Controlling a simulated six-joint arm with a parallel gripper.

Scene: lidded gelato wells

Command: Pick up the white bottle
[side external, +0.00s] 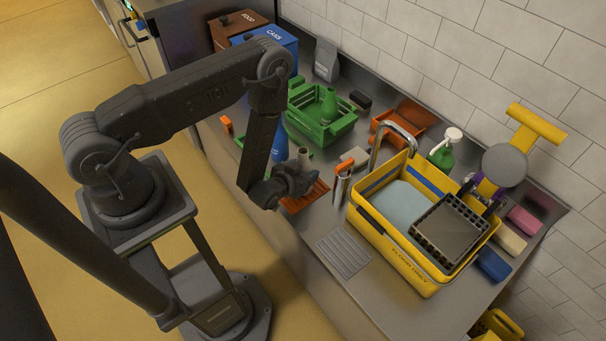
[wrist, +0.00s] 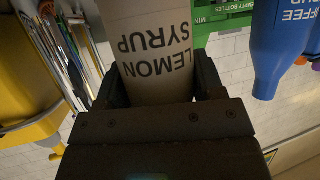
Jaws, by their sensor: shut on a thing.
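The white bottle (wrist: 148,45), labelled LEMON SYRUP, stands between the two jaws of my gripper (wrist: 160,88) in the wrist view. My gripper is shut on it, one jaw on each side. I cannot tell whether the bottle touches the counter.
A blue bottle (side external: 280,142) is close behind my gripper; it also shows in the wrist view (wrist: 282,50). A green crate (side external: 325,135) holding a green bottle stands behind. A metal holder with utensils (side external: 342,186) and a yellow tub (side external: 405,248) are to the right.

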